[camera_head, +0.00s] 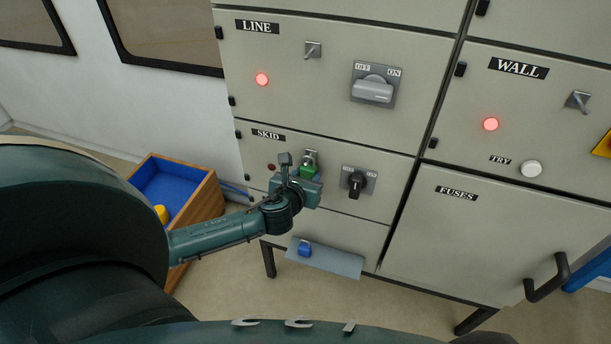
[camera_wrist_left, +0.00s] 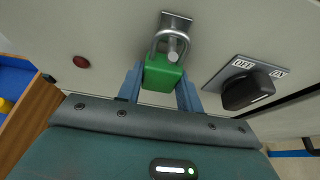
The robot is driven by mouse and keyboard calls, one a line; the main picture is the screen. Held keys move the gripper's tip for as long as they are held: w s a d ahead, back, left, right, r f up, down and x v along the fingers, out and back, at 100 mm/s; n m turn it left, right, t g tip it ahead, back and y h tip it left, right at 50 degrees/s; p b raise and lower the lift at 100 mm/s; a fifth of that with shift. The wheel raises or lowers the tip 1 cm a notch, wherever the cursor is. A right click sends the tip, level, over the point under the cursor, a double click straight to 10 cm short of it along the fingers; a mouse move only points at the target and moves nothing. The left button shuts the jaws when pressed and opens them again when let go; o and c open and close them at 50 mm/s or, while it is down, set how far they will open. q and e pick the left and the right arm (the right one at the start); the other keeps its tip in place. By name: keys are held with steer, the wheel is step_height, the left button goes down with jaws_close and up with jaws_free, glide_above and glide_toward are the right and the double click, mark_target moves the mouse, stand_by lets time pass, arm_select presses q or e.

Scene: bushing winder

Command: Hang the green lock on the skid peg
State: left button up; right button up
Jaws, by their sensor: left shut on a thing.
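The green lock (camera_head: 308,170) is at the SKID panel, held by my left gripper (camera_head: 302,176), which is shut on its body. In the left wrist view, the green lock (camera_wrist_left: 162,73) sits between the two blue-grey fingers (camera_wrist_left: 160,88). Its shackle stands up in front of the skid peg (camera_wrist_left: 172,52), and the peg's round end shows inside the shackle loop. I cannot tell whether the shackle rests on the peg. In the head view the skid peg (camera_head: 310,156) shows just above the lock. My right gripper is not in view.
The black SKID switch (camera_head: 356,182) is right of the lock. A blue lock (camera_head: 304,248) lies on a grey shelf (camera_head: 335,261) below. A wooden blue-lined box (camera_head: 206,197) with a yellow item (camera_head: 160,213) stands left. LINE peg (camera_head: 312,49) and WALL peg (camera_head: 578,100) are bare.

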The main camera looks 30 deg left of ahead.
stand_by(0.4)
arm_select(q)
steer(key=o, duration=1.1)
steer(key=p+v, duration=0.1)
steer(key=v, duration=1.2)
steer(key=s+d+f+n+h, duration=0.2)
steer(key=s+d+n, duration=0.1)
steer(key=n, duration=0.7)
steer(key=s+d+f+n+g+h+p, duration=0.1)
steer(key=s+d+f+n+h, duration=0.1)
steer(key=d+n, duration=0.4)
steer(key=s+d+f+n+g+h+p, duration=0.1)
steer(key=s+d+f+n+h, duration=0.1)
steer(key=n, duration=1.2)
steer(key=s+d+f, duration=0.1)
steer(key=s+d, duration=0.1)
steer(key=shift+s+d+f+h, duration=0.3)
steer(key=shift+s+d+f, duration=0.05)
steer(key=shift+s+d, duration=0.05)
